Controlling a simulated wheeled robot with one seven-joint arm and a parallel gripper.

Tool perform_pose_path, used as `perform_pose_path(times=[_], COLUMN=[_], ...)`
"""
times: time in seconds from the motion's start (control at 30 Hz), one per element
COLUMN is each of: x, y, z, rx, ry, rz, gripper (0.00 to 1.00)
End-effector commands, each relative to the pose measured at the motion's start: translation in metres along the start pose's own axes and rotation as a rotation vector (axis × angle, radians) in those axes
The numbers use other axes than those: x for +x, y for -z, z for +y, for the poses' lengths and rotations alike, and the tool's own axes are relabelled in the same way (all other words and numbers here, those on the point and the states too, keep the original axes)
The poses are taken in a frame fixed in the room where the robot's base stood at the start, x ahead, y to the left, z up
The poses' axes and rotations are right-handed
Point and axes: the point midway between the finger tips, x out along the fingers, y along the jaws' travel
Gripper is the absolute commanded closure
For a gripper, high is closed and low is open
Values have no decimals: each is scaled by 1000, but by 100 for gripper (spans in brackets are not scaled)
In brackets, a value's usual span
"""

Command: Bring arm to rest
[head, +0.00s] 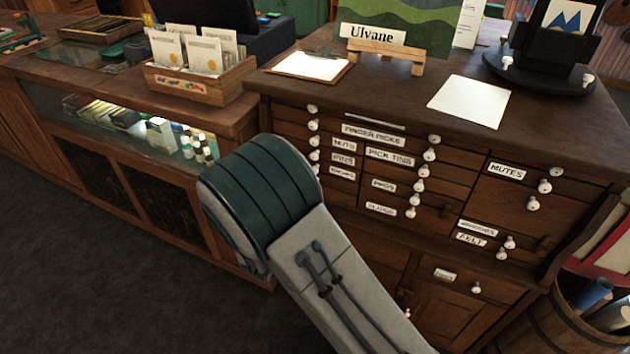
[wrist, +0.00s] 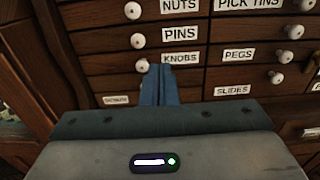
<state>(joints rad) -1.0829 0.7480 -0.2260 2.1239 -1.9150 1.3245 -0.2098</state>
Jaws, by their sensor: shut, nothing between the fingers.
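My gripper (wrist: 159,85) shows in the wrist view as blue fingers pressed together with nothing between them. It points at the front of a wooden drawer cabinet (wrist: 100,50), close to the white knob (wrist: 142,65) of the drawer labelled KNOBS. I cannot tell whether the fingertips touch the drawer front. In the head view my grey and dark green arm reaches up from the lower edge towards the cabinet (head: 520,205) and hides its left part. My gripper is hidden there behind the arm.
The cabinet top holds a clipboard (head: 312,66), a white sheet (head: 469,101), an Ulvane sign (head: 373,34) and a dark stand (head: 545,65). A glass counter (head: 50,95) with a card box (head: 200,82) stands left. A barrel (head: 560,325) is lower right. Dark floor (head: 100,290) is clear lower left.

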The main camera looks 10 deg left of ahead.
Motion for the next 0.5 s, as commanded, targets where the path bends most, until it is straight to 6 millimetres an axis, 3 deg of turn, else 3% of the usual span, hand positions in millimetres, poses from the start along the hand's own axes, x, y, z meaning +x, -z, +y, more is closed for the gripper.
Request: perform_pose_path(times=[0.17,0.33,0.43,0.5], x=[-8,-3,8,17], y=[0,-6,-21,-36], z=[-2,-12,-43,-78], rx=[0,21,89,171], ry=[5,40,149,272], rz=[0,9,42,76], gripper=[100,100,100,100])
